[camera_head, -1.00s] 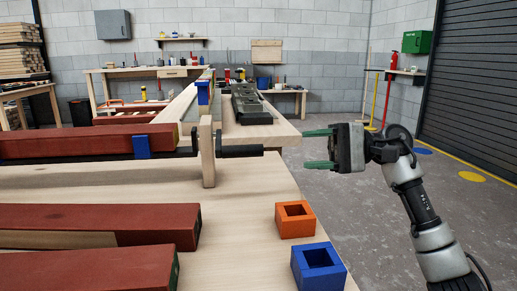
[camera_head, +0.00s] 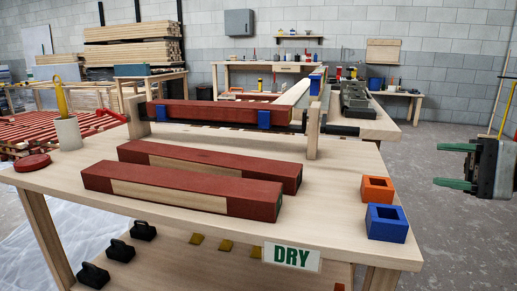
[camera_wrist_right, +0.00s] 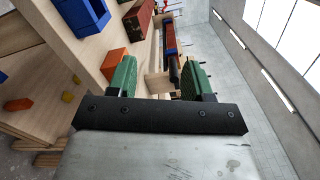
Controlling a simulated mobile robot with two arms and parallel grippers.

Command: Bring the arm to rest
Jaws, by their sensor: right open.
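My right gripper (camera_head: 456,167) is at the right edge of the head view, out over the floor beside the bench. Its two green fingers point left and stand apart with nothing between them. In the right wrist view the green fingers (camera_wrist_right: 160,88) are also apart and empty. The workbench (camera_head: 330,205) lies to the left of the gripper, with a clear gap between them. My left gripper is in neither view.
An orange block (camera_head: 377,182) and a blue block (camera_head: 387,233) with square openings stand near the bench's right edge. Two red-ended battens (camera_head: 250,197) lie on the bench. Behind them a red batten (camera_head: 205,111) is held in a clamp. Grey floor (camera_head: 440,230) is open right of the bench.

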